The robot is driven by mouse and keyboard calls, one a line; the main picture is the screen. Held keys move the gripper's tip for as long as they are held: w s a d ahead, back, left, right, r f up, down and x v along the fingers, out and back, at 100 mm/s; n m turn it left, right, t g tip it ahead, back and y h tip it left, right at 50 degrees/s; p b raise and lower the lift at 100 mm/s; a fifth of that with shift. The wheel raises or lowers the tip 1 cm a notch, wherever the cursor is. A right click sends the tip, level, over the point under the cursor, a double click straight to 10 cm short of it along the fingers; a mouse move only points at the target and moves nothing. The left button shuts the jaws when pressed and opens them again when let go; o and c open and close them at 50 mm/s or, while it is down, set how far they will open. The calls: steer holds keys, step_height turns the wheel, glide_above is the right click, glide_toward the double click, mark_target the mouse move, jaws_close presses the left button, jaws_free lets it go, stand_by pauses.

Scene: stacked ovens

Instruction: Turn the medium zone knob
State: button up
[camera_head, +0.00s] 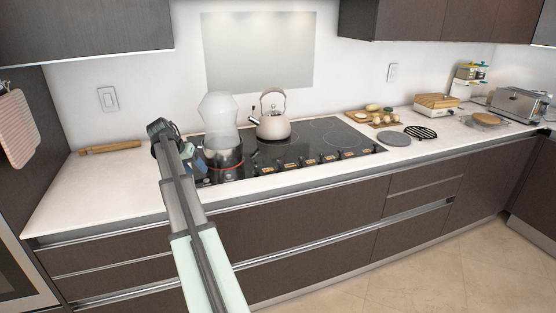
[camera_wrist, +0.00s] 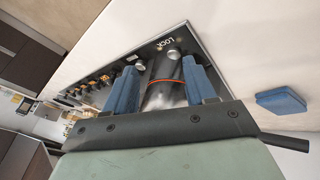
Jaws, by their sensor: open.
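A row of knobs with small orange-lit displays (camera_head: 308,160) runs along the front edge of the black cooktop (camera_head: 330,134). Several of them also show at the left in the wrist view (camera_wrist: 88,88). I cannot tell which one is the medium zone knob. My gripper (camera_head: 200,167) is at the cooktop's left front, beside the knob row and partly hidden by my arm. In the wrist view my gripper (camera_wrist: 167,82) has its two blue fingers apart. A dark, shiny body with an orange ring (camera_wrist: 162,85) shows between them; I cannot tell whether they touch it.
A dark pot (camera_head: 227,158) with a pale translucent vessel (camera_head: 218,111) above it stands close to my gripper. A kettle (camera_head: 272,122) stands farther back. A blue block (camera_wrist: 281,102) lies on the counter. The left counter is mostly clear, with a rolling pin (camera_head: 110,147).

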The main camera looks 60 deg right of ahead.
steer(key=s+d+r+m, duration=0.2)
steer(key=s+d+m, duration=0.1)
steer(key=s+d, duration=0.3)
steer(key=s+d+r+m, duration=0.2)
steer(key=s+d+m, duration=0.1)
steer(key=d, duration=0.5)
steer(key=m+y, duration=0.1)
steer(key=m, duration=0.3)
glide_toward(279, 161)
steer(key=x, duration=0.8)
steer(key=shift+c, duration=0.3)
jaws_close()
